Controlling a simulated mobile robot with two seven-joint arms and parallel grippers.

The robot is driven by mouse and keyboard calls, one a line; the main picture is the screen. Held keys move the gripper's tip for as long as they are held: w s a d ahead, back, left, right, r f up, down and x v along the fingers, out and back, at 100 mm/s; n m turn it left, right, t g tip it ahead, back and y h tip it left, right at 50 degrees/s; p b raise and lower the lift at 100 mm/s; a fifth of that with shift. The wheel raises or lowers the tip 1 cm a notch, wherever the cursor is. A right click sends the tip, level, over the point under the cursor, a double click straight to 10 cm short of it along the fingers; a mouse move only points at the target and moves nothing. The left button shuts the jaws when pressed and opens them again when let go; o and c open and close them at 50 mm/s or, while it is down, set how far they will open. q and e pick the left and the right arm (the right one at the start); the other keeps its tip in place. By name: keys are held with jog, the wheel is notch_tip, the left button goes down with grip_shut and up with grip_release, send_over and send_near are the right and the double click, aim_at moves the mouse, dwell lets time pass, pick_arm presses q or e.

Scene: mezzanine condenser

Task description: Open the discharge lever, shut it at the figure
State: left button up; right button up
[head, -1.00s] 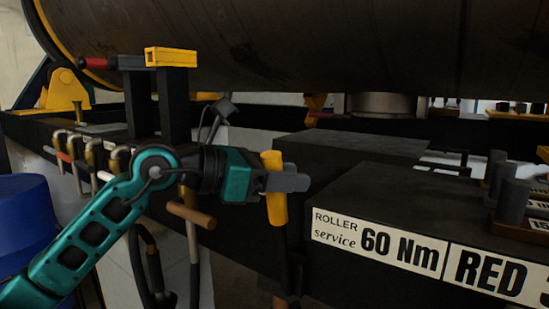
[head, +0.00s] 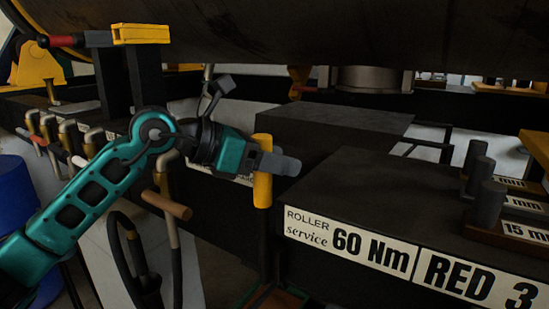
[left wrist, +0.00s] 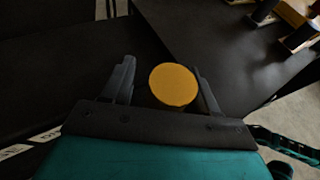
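A yellow upright cylindrical handle (head: 262,185) stands at the front of the black bench, left of the "ROLLER service 60 Nm" plate; I cannot tell from its marks whether it is the discharge lever. My left gripper (head: 278,163) is around it from the left, with grey fingertips reaching past it. In the left wrist view the handle's round yellow top (left wrist: 173,85) lies between the two fingers (left wrist: 162,85). A gap shows on its left side, and the right finger is close beside it. My right gripper is not in view.
A brown-gripped lever (head: 166,205) and several bent pipes (head: 93,140) are left of the handle. A red-tipped bar (head: 62,41) and yellow block (head: 141,34) top black posts. A blue drum (head: 18,205) stands left. Grey cylinders (head: 486,203) stand at right under the large dark drum (head: 380,35).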

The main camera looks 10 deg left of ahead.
pick_arm(q)
jog(key=shift+s, duration=0.1)
jog(key=shift+s+a+r, duration=0.1)
jog(key=shift+s+a, duration=0.15)
jog(key=shift+a, duration=0.2)
jog(key=b+v, duration=0.2)
jog(key=v, duration=1)
jog(key=shift+d, duration=0.1)
jog(key=shift+s, duration=0.1)
